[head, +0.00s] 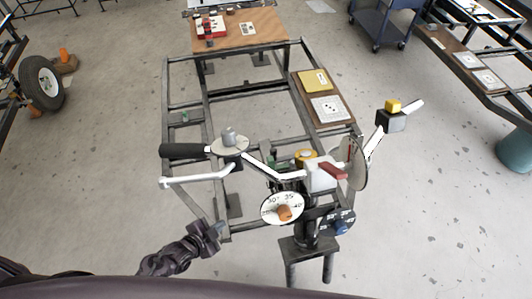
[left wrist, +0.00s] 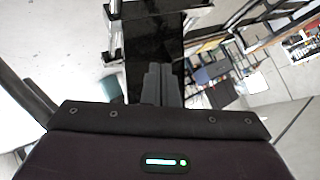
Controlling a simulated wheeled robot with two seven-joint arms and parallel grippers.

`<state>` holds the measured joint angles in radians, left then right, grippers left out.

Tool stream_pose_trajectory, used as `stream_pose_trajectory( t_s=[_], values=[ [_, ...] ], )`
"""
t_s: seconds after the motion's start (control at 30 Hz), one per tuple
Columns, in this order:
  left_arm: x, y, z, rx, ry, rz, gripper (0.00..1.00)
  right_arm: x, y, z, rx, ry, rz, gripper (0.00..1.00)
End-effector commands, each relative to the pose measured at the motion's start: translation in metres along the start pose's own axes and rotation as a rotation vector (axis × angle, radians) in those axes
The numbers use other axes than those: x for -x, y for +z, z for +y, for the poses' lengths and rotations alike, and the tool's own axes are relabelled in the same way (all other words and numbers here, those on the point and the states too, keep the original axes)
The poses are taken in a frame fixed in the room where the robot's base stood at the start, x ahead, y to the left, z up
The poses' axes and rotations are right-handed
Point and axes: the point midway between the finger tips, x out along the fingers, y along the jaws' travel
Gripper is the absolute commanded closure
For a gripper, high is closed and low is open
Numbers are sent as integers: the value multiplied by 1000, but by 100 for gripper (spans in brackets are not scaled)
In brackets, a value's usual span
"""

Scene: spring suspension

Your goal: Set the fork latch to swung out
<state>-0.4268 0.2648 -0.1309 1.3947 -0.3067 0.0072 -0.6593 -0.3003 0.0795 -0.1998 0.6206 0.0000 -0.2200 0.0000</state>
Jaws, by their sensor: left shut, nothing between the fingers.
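A metal test stand on a frame carries several levers and dials; I cannot tell for sure which part is the fork latch. A white bent bar (head: 198,180) sticks out at the stand's left, below a black-handled lever (head: 185,150). A red lever (head: 332,170) sits on a white block (head: 318,180) at the right. My left gripper (head: 217,229) is shut and empty, low and left of the dials, below the white bar and apart from it. In the left wrist view its closed fingers (left wrist: 162,85) point at a dark surface. My right gripper is not in view.
A round white dial with an orange knob (head: 284,213) and a dark dial with a blue knob (head: 341,228) face me. A black box with a yellow top (head: 391,120) stands out at the right. A wooden table (head: 240,32) is behind.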

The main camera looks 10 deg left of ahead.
Motion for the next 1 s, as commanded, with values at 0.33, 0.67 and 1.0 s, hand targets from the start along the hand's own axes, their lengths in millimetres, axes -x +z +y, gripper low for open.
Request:
stream_pose_trajectory(
  t_s=[0.33, 0.67, 1.0],
  values=[
    [81, -187, -102, -551, -189, 396, 100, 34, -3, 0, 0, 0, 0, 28],
    [102, -222, -112, -663, -235, 470, 100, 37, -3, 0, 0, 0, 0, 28],
    [95, -226, -114, -658, -239, 469, 100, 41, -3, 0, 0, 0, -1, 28]
  ],
)
